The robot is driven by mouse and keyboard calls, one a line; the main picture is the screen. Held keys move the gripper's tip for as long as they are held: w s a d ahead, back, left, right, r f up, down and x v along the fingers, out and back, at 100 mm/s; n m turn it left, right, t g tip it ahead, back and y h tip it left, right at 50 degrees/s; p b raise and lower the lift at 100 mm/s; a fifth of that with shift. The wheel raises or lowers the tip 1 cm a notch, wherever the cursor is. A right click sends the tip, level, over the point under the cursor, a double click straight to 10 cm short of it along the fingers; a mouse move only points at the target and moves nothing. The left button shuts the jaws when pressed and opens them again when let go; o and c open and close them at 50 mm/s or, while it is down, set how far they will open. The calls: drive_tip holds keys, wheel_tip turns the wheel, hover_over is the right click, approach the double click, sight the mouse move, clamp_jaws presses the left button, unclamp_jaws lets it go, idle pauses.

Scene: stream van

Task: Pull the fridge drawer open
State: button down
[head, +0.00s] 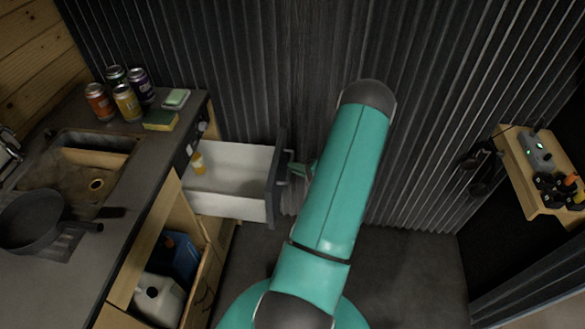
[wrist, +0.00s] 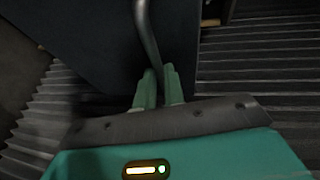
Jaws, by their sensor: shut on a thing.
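The fridge drawer (head: 237,203) stands pulled out from the counter, its white inside showing in the head view. A grey bar handle (wrist: 147,35) runs down from the top of the wrist view. My gripper (wrist: 160,82) is shut on this handle, with the bar between its green fingers. In the head view my arm hides part of the gripper.
The counter at left holds a sink (head: 92,160), a black pan (head: 35,222), several cans (head: 127,102) and a sponge (head: 160,120). An open cupboard below holds a white jug (head: 160,298) and a blue container (head: 183,258). A wooden shelf (head: 520,175) is at right. Floor is clear beyond the drawer.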

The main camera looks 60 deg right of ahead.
drive_tip(key=shift+d, duration=0.1)
drive_tip(key=c, duration=1.5)
unclamp_jaws()
drive_tip(key=s+r, duration=0.2)
drive_tip(key=s, duration=1.1)
drive_tip(key=shift+s+a+r, duration=0.25)
drive_tip(key=shift+a, duration=0.2)
